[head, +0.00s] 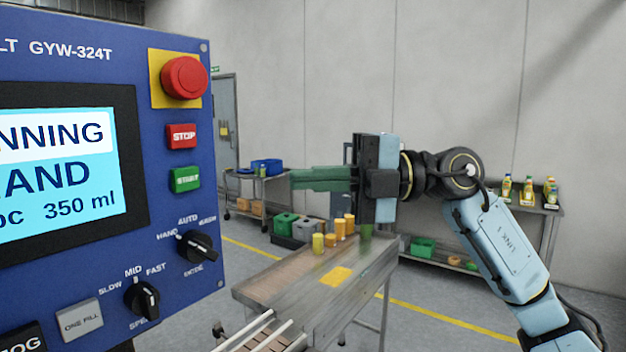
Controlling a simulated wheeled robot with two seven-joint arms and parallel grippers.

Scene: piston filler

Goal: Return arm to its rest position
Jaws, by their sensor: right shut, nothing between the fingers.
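My right arm comes in from the right side of the head view. Its gripper (296,180) points left, with the green fingers together and nothing between them. It hangs in the air above and behind the metal table, to the right of the blue control panel (163,227). The fingertips are apart from the panel's buttons. The panel has a red emergency knob (184,78), a red stop button (182,136), a green start button (186,179) and black rotary knobs. Its screen (60,170) is partly cut off and reads 350 ml. My left gripper is not in view.
A metal table (300,287) below the gripper bears several yellow and orange containers (340,229) and a yellow patch (336,276). A cart (258,194) with blue bins stands behind. A shelf (545,225) with bottles stands by the right wall. Open air lies between panel and gripper.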

